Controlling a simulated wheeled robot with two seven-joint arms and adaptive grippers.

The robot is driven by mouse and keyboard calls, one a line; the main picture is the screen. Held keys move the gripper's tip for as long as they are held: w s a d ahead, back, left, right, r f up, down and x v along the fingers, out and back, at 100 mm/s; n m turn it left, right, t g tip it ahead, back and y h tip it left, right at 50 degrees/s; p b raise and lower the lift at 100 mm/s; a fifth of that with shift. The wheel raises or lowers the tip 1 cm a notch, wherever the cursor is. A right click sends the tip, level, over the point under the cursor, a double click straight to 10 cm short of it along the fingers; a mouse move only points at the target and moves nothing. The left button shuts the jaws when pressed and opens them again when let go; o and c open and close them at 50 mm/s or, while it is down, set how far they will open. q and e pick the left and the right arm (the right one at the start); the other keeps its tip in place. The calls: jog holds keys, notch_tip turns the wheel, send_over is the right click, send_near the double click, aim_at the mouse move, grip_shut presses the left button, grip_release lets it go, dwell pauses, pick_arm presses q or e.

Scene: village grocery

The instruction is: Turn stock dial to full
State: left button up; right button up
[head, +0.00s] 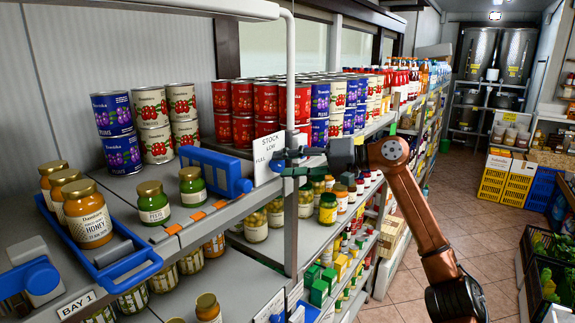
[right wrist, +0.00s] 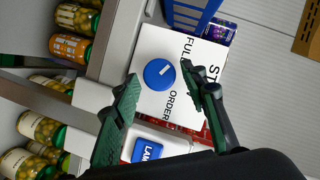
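The stock dial (right wrist: 158,73) is a round blue knob with a white mark, on a white plate (right wrist: 150,47) lettered STOCK, FULL and ORDER. In the right wrist view, its mark slants to the picture's upper right, roughly toward FULL. My right gripper (right wrist: 159,72) is open, with one green finger on each side of the dial and a small gap visible on both sides. It also shows in the head view (head: 287,162) by the plate. My left gripper is not in view.
A white post (head: 291,100) stands right beside the plate. Red cans (head: 265,100) stand behind it. A blue tray (head: 135,262) holds honey jars. The aisle floor (head: 490,225) is clear.

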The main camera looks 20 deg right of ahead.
jog(key=shift+o, duration=0.4)
jog(key=shift+d, duration=0.1)
jog(key=v, duration=1.2)
jog(key=shift+w, duration=0.1)
